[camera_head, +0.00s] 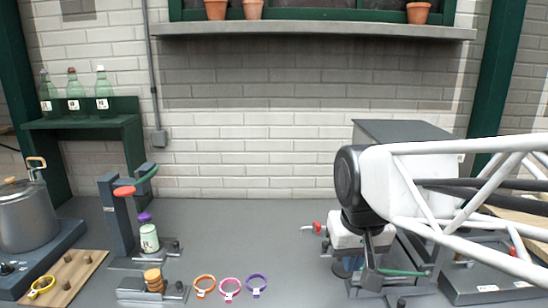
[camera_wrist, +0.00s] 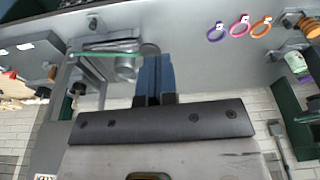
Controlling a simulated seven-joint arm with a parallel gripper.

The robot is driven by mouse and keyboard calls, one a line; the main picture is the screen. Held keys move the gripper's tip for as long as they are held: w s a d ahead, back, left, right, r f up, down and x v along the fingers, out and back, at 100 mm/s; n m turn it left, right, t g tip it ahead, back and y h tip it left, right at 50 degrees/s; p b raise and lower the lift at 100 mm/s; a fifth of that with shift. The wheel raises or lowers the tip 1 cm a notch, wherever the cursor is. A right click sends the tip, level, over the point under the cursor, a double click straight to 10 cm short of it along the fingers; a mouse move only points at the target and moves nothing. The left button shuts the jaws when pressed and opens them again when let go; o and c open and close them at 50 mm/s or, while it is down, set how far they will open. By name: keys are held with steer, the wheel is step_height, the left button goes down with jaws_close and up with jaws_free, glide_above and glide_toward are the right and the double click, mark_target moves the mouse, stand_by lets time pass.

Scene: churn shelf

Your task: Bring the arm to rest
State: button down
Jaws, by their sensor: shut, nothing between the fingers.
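My arm reaches in from the right in the camera_head view, and my gripper (camera_head: 346,272) points down beside a grey bench fixture (camera_head: 412,268) with a green lever. In the camera_wrist view the two blue fingers of my gripper (camera_wrist: 154,60) lie together with nothing between them. The grey fixture and its green lever (camera_wrist: 100,54) show to the left of the fingers there. In the camera_head view my arm hides part of the fixture.
Orange (camera_head: 204,286), pink (camera_head: 229,290) and purple (camera_head: 255,284) rings lie on the bench. A bottle (camera_head: 149,237) stands in a holder at left, with a pot (camera_head: 28,216) further left. A shelf (camera_head: 310,30) spans the wall above. The middle bench is clear.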

steer(key=s+d+f+m, duration=0.1)
steer(key=s+d+f, duration=0.4)
steer(key=s, duration=0.3)
steer(key=shift+s+f, duration=0.4)
steer(key=shift+f, duration=0.15)
stand_by(0.8)
